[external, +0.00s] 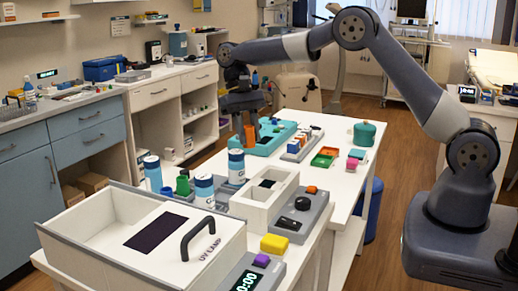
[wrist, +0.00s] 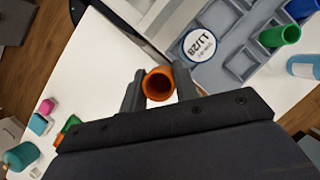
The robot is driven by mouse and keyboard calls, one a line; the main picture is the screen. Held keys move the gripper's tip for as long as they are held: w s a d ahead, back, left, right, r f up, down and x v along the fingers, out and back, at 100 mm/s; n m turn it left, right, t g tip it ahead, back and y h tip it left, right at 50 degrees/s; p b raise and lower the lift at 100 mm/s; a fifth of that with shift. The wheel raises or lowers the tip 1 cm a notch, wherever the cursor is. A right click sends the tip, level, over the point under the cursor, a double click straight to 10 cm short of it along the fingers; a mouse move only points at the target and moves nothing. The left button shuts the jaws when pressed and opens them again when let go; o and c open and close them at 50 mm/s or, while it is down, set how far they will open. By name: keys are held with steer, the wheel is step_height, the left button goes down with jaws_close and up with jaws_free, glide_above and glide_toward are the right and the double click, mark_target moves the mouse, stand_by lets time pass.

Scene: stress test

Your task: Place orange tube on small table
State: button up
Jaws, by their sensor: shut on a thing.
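My gripper (external: 246,118) is shut on the orange tube (external: 250,137), which points down below the fingers in the external view. In the wrist view the gripper (wrist: 158,80) has one finger on each side of the tube (wrist: 158,84), and its open round end faces the camera. A white table (external: 342,145) lies under the arm; its bare top also shows in the wrist view (wrist: 95,60). Whether this is the small table, and whether the tube touches anything below, I cannot tell.
A teal tray (external: 268,149) is close to the tube in the external view. A green container (external: 364,134), small coloured blocks and open boxes stand nearby.

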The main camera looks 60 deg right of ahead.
steer(key=w+a+m+t+y, duration=0.1)
steer(key=w+a+m+t, duration=0.1)
steer(key=w+a+m, duration=0.2)
steer(key=w+m, duration=0.2)
steer(key=w, duration=0.2)
steer(key=shift+w+y+p, duration=0.3)
steer(key=shift+w+y, duration=0.05)
steer(key=shift+y, duration=0.05)
steer(key=w+a+m+t, duration=0.1)
steer(key=w+a+m, duration=0.2)
steer(key=w+a+m+t, duration=0.2)
steer(key=w+a+m, duration=0.1)
steer(key=w+m, duration=0.1)
steer(key=shift+a+r+m+p, duration=0.2)
steer(key=shift+m+p, duration=0.1)
steer(key=shift+p, duration=0.05)
step_height(320, 180, down, 10)
steer(key=shift+d+p, duration=0.1)
steer(key=shift+p, duration=0.4)
steer(key=shift+f, duration=0.2)
steer(key=o, duration=0.8)
steer(key=shift+c, duration=0.2)
steer(key=shift+r, duration=0.1)
